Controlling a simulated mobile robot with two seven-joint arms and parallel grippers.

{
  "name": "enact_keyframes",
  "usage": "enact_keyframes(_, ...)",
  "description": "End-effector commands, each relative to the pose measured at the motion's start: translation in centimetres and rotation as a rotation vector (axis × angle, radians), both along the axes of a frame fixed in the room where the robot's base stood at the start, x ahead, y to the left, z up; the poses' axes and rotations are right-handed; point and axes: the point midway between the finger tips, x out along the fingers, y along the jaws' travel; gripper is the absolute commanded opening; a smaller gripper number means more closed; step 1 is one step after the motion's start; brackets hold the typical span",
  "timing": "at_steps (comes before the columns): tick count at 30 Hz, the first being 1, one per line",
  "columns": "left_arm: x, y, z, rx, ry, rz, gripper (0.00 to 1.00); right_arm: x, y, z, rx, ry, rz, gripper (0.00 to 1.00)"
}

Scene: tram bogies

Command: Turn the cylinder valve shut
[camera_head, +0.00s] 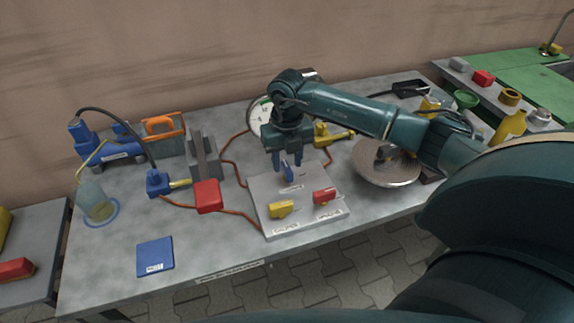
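A light grey valve panel (257,190) lies on the table with three coloured handles. A blue handle (287,173) is at its back, a yellow one (281,209) at front left and a red one (325,196) at front right. Each has a small label, too small to read surely, so I cannot tell which is the cylinder valve. My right gripper (288,166) points down over the blue handle, its fingers apart on either side of it; I cannot tell whether they touch it. My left gripper is not in view.
A red box (208,196) with orange hoses lies left of the panel. A round metal disc (386,174) lies to the right, under my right arm. A gauge (259,116) stands behind. A blue pad (155,256) lies front left, with bare table around it.

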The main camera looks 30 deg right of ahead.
Motion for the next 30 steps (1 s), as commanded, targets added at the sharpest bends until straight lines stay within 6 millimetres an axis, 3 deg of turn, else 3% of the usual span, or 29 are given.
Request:
enact_keyframes(6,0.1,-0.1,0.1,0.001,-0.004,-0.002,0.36,0.0,0.0,-2.2,0.001,0.000,-0.001,0.38)
enact_keyframes(16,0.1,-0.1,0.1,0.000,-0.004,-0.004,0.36,0.0,0.0,-2.6,0.001,-0.001,0.001,0.38)
enact_keyframes(30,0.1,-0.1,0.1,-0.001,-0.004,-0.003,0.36,0.0,0.0,-2.6,0.001,-0.001,0.000,0.01)
